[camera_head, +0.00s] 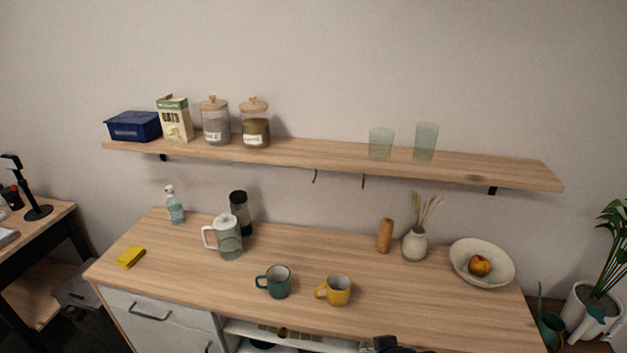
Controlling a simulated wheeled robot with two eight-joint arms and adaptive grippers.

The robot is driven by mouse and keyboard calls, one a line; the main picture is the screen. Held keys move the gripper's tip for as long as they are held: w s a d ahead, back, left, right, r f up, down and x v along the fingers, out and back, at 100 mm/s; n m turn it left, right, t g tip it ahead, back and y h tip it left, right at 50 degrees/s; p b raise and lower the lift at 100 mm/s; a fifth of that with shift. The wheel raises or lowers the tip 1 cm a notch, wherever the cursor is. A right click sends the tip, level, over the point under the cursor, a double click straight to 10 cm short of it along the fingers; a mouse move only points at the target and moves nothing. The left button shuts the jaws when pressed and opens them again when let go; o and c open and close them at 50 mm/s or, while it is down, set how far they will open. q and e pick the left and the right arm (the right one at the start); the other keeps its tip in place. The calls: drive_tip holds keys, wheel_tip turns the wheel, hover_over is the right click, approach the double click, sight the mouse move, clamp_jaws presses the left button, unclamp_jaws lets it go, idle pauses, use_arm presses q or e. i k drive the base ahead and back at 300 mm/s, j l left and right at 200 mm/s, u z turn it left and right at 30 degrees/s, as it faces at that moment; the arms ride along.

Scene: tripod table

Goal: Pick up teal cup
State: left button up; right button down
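The teal cup (278,282) stands upright near the front of the wooden counter, left of the middle. Its handle points left. A yellow cup (338,290) stands upright to its right, apart from it, also with its handle to the left. A small dark piece (385,344) at the bottom edge, below and right of both cups, may be the tip of my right gripper. It is cut off, so its fingers cannot be made out. My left gripper is not in view. Nothing touches the teal cup.
A glass pitcher (229,238) and dark bottle (240,212) stand behind the teal cup. A yellow sponge (130,257) lies left, a bowl (482,264) right. A shelf (320,154) overhangs the back. The counter around the teal cup is clear.

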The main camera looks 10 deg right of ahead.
sight(277, 276)
drive_tip(key=z, duration=0.25)
drive_tip(key=j+z, duration=0.85)
drive_tip(key=j, duration=0.6)
drive_tip(key=k+j+z, duration=0.1)
drive_tip(key=j, duration=0.3)
drive_tip(key=k+j, duration=0.1)
drive_tip(key=j, duration=0.3)
drive_tip(key=k+j+z, duration=0.1)
drive_tip(key=j, duration=0.35)
drive_tip(key=i+l, duration=0.25)
drive_tip(key=l, duration=0.15)
